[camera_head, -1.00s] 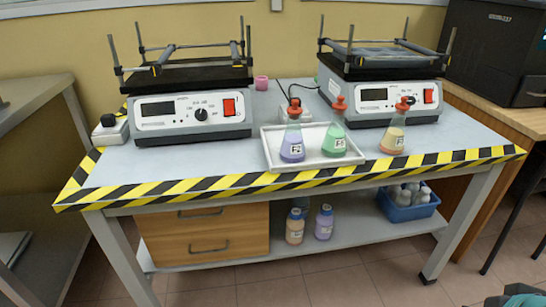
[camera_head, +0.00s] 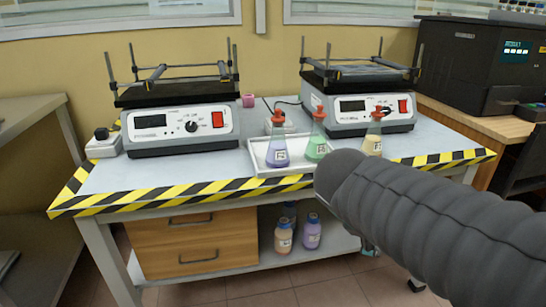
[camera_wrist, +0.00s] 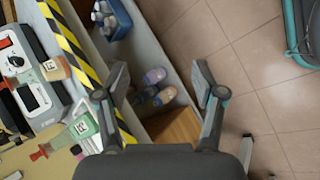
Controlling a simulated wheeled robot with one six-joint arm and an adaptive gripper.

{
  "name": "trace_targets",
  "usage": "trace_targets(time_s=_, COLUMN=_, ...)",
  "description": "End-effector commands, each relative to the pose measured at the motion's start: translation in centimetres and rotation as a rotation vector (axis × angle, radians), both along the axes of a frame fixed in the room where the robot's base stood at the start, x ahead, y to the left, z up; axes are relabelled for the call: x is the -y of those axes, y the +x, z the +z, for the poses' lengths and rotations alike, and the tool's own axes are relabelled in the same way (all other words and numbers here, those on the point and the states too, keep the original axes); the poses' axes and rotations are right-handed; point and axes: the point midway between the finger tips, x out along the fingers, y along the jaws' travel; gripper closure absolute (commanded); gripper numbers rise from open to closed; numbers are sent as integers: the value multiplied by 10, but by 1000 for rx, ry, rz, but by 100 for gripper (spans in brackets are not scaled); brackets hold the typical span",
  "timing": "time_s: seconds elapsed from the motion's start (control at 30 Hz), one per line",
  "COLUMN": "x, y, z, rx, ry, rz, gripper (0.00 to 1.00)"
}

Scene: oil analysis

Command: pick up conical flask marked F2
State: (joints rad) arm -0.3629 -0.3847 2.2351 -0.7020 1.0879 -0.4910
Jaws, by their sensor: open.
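The flask marked F2 (camera_head: 276,143) is a conical flask with purple liquid and a red stopper. It stands upright at the left of a white tray (camera_head: 256,171) on the table. A green flask (camera_head: 317,147) stands beside it to the right, and a third flask with orange-tan liquid (camera_head: 372,143) stands farther right, partly behind my arm. In the wrist view my gripper (camera_wrist: 160,82) is open and empty, with its fingers spread over the table's front side. The green flask (camera_wrist: 84,127) and the orange flask (camera_wrist: 52,68) lie left of the fingers. My gripper is out of the head view.
Two shaker machines (camera_head: 180,124) (camera_head: 360,112) stand behind the flasks. Striped yellow-black tape (camera_head: 200,190) edges the table. Bottles (camera_head: 312,232) stand on the lower shelf, and a blue crate (camera_wrist: 112,20) shows in the wrist view. The table's front left is clear.

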Motion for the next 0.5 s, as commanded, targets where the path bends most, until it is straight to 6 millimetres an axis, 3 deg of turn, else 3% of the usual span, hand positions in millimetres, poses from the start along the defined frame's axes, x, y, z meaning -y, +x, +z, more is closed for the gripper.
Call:
trace_targets(time_s=0.1, x=-37, y=52, z=15, rx=-54, ry=-331, rz=277, gripper=31)
trace_targets(time_s=0.23, x=-96, y=101, z=42, rx=-77, ry=-705, rz=530, gripper=31)
trace_targets(time_s=0.33, x=-149, y=126, z=61, rx=-75, ry=-962, rz=669, gripper=31)
trace_targets(time_s=0.5, x=-225, y=143, z=84, rx=-49, ry=-1275, rz=792, gripper=31)
